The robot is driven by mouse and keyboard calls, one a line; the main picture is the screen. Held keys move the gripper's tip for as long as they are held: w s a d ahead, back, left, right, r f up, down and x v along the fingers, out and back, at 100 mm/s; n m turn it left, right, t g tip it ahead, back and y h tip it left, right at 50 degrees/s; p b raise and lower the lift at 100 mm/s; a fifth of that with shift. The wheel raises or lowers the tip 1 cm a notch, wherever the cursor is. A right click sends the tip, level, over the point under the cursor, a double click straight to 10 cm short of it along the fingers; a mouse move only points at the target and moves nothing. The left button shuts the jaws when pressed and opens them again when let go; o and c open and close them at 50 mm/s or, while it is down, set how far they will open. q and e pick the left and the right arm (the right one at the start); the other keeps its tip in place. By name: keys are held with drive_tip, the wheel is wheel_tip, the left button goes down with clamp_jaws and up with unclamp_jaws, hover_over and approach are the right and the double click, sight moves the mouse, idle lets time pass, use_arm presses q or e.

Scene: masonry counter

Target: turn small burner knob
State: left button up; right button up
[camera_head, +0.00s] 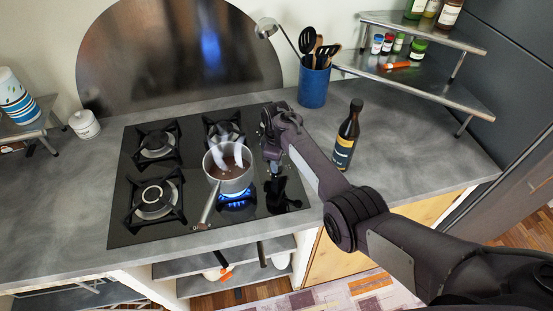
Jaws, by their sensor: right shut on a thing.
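The black glass cooktop (200,232) carries several burners. A steel pot (228,172) sits on the front right burner, its handle towards the front left, with a blue flame (236,201) under it. The back right burner (224,131) is behind the pot and partly hidden by it. My right gripper (275,172) reaches down over the cooktop's right side, where the knobs are. It is shut on a knob, which the fingers mostly hide, so I cannot tell its angle. My left gripper is not in view.
A dark bottle (347,137) stands right of my right arm. A blue utensil holder (314,86) and a tiered metal shelf (420,85) with jars are behind. A white canister (84,124) is at the left.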

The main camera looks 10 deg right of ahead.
drive_tip(key=m, duration=0.4)
drive_tip(key=shift+m+p, duration=0.3)
drive_tip(key=m, duration=1)
drive_tip(key=shift+m, duration=3)
drive_tip(key=o, duration=1)
drive_tip(key=shift+r, duration=0.1)
wheel_tip(320, 180, up, 8)
drive_tip(key=shift+f, duration=0.2)
